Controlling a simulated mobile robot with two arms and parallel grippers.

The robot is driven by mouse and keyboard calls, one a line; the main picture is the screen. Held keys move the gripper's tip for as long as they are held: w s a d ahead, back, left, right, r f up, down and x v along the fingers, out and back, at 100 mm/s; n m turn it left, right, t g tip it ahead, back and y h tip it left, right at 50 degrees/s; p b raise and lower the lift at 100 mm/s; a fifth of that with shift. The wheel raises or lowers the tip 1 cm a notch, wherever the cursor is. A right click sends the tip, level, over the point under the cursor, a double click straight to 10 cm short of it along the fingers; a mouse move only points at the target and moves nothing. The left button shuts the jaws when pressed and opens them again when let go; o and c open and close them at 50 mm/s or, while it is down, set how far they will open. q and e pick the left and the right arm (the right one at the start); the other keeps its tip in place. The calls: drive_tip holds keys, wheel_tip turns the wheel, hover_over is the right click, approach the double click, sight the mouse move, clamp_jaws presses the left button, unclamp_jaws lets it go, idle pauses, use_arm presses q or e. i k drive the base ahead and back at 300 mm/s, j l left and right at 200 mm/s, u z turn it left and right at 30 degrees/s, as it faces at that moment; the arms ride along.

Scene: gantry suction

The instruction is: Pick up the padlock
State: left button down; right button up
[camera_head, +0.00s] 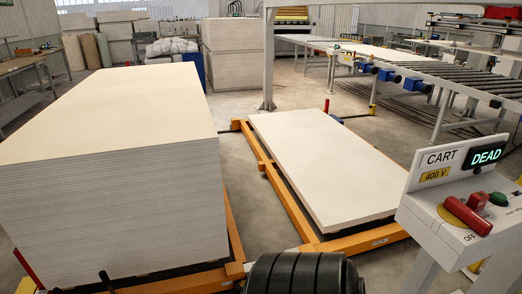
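I cannot make out a padlock for certain. On the right stands a white sloped control box (440,238) with a "CART 400 V" panel (436,164) and a dark display reading "DEAD" (486,155). A red cylindrical handle (467,215) lies across its top near the word "OFF". Behind the handle sit a small red piece (478,200) and a green round piece (498,199); I cannot tell whether either is a padlock.
A tall stack of pale boards (110,110) fills the left. A lower board stack (320,165) lies on an orange frame (350,242) in the middle. A roller conveyor (455,78) stands at the back right. Grey floor (390,127) is free between the low stack and conveyor.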

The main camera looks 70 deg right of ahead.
sight(477, 201)
drive_tip(key=z, duration=3.85)
drive_tip(key=i+l+u, duration=0.25)
drive_tip(key=i+l, duration=0.05)
drive_tip(key=l, duration=0.05)
